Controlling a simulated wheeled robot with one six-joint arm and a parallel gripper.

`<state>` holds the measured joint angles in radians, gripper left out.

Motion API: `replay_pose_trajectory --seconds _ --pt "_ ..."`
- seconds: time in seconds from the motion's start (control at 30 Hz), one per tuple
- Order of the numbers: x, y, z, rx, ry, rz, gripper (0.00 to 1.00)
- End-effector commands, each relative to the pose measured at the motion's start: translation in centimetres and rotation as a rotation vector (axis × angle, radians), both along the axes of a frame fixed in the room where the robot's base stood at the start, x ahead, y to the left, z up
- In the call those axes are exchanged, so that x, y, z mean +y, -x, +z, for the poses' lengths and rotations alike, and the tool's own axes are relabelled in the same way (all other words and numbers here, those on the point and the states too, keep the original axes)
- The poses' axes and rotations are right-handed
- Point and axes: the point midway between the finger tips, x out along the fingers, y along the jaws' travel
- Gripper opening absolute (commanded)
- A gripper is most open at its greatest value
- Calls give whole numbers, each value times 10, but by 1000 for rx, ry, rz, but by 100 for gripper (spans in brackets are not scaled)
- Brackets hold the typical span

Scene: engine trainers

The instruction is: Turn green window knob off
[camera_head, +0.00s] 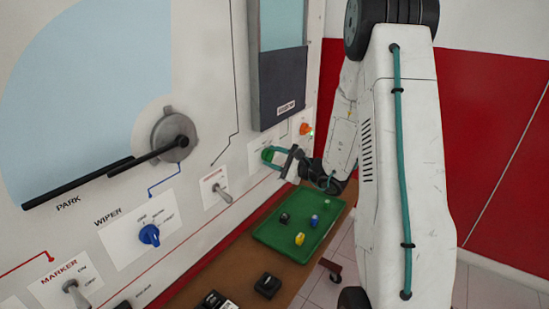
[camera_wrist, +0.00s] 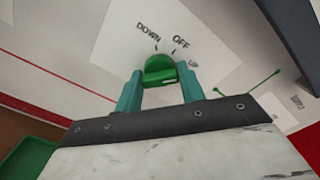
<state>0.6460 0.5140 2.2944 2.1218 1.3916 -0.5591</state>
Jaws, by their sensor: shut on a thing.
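The green window knob (camera_wrist: 160,69) sits on a white label plate on the panel, with the words DOWN and OFF printed above it in the wrist view. My gripper (camera_wrist: 161,84) has its two teal fingers on either side of the knob and is shut on it. The knob's raised grip lies between the fingers. In the head view my gripper (camera_head: 283,158) is at the panel, with the green knob (camera_head: 267,154) at its fingertips. The knob's pointer is not clear, so its exact setting cannot be told.
An orange knob (camera_head: 306,129) is to the right of the green one. A grey window panel (camera_head: 280,85) hangs above. A green tray (camera_head: 270,232) with small coloured knobs lies on the brown table below. A toggle switch (camera_head: 222,194) and a blue wiper knob (camera_head: 149,235) are to the left.

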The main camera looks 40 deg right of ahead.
Motion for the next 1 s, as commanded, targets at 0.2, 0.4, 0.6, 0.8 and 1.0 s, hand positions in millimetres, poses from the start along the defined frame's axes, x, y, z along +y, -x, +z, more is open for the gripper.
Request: replay_pose_trajectory --seconds 0.2,0.4,0.6,0.8,1.0 --pt "0 0 0 -45 127 -1 16" --pt "0 0 -1 -104 288 -1 16" --pt "0 0 -1 -160 442 -1 16" --pt "0 0 -1 -204 564 -1 16" --pt "0 0 -2 -233 643 -1 16"
